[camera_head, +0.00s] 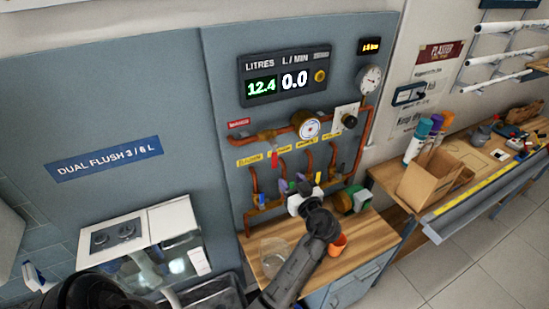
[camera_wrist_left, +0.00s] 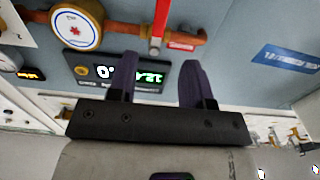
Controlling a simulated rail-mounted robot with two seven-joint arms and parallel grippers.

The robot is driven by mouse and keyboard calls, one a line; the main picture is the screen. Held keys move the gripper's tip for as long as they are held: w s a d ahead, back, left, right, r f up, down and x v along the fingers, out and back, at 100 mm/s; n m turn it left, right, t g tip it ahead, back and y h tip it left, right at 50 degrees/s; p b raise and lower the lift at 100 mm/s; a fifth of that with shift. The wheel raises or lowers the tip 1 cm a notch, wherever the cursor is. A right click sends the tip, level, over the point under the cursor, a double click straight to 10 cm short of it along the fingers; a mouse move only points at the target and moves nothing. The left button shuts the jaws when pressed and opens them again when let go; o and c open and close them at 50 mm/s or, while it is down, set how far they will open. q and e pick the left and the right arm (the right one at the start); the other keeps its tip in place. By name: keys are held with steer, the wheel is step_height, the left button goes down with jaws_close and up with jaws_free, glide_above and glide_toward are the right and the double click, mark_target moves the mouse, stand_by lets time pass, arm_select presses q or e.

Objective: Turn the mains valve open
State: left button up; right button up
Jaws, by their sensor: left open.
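The mains valve's red lever (camera_head: 274,158) hangs below the upper copper pipe on the grey panel, near the red label (camera_head: 238,123). In the left wrist view, which is upside down, the red lever (camera_wrist_left: 156,46) lies across the pipe, beyond the gap between my fingers. My left gripper (camera_head: 304,183) is open and empty, in front of the lower pipes, below and to the right of the lever. Its two purple fingers (camera_wrist_left: 160,65) stand apart with a clear gap, not visibly touching anything. My right gripper is not in view.
A round dial (camera_head: 309,127) and a flow display (camera_head: 285,77) reading 12.4 litres and 0.0 L/min are on the panel. Several vertical pipes with yellow labels surround my gripper. A clear container (camera_head: 275,258) and an orange cup (camera_head: 338,244) stand on the wooden bench below.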

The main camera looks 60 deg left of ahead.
mark_target(275, 160)
arm_select(q)
steer(key=a+p, duration=0.1)
steer(key=a, duration=0.2)
steer(key=a+p, duration=0.1)
steer(key=a, duration=0.2)
steer(key=w+a+p, duration=0.1)
steer(key=a, duration=0.3)
steer(key=shift+r, duration=0.1)
steer(key=shift+a+p, duration=0.4)
steer(key=shift+a, duration=0.25)
jaws_close()
